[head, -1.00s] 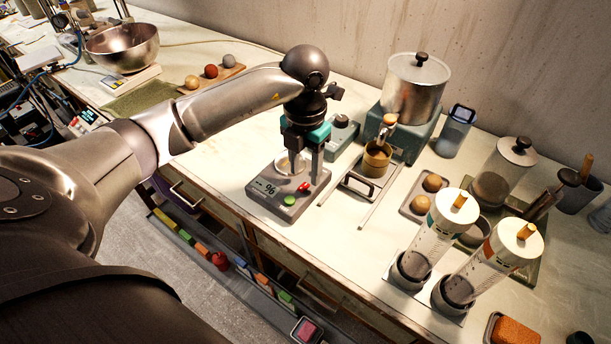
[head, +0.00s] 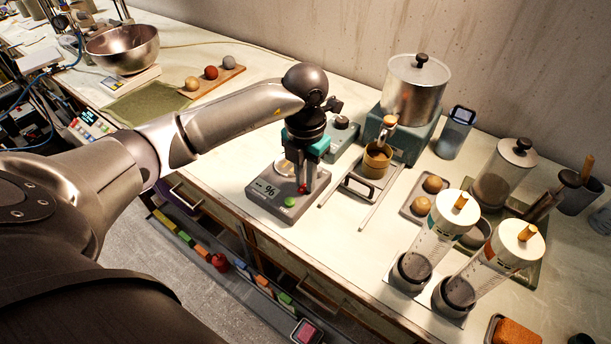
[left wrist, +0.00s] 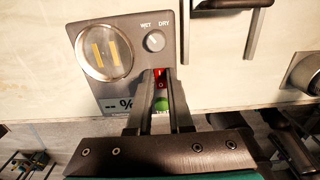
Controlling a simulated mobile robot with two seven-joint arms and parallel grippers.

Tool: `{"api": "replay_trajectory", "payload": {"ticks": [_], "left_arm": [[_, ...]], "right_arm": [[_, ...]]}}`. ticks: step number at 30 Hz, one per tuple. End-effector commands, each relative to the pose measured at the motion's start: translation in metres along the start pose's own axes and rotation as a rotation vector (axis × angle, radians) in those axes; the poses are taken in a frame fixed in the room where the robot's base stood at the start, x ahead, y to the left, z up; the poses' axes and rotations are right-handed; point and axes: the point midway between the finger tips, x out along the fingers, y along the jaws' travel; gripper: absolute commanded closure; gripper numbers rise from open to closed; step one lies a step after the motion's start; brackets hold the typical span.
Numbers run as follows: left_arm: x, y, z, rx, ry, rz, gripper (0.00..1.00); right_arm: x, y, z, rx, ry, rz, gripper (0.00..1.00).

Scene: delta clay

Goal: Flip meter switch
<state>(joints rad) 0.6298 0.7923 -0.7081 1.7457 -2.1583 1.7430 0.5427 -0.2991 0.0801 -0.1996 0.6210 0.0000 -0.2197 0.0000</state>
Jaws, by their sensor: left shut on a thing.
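The grey meter (head: 273,205) sits flat on the bench and shows "-- %" on its display (left wrist: 115,105). In the left wrist view, its red switch (left wrist: 160,84) is between my left gripper's fingertips (left wrist: 160,76). A green button (left wrist: 161,104) is just below, partly behind the fingers. A round window (left wrist: 103,52) with two metal strips and a WET/DRY knob (left wrist: 154,41) are on its face. In the head view, my left gripper (head: 304,186) points down over the meter, shut on the switch. The switch's exact tilt is hard to tell. My right gripper is not in view.
A metal stand (head: 355,185) with a brown cup (head: 376,160) is close to the meter's right. Two clear cylinders (head: 433,240) stand further right. A tray (head: 420,210) holds two tan balls. Free bench lies left of the meter.

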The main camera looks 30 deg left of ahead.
Motion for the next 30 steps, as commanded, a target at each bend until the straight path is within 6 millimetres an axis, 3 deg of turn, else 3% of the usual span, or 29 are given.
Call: {"api": "replay_trajectory", "payload": {"ticks": [17,30], "left_arm": [[0.001,0.002,-0.001,0.0,-0.052,0.004,1.0],[0.004,0.002,-0.008,-0.002,-0.308,0.004,1.0]], "right_arm": [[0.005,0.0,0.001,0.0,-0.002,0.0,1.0],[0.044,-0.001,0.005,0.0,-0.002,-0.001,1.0]]}}
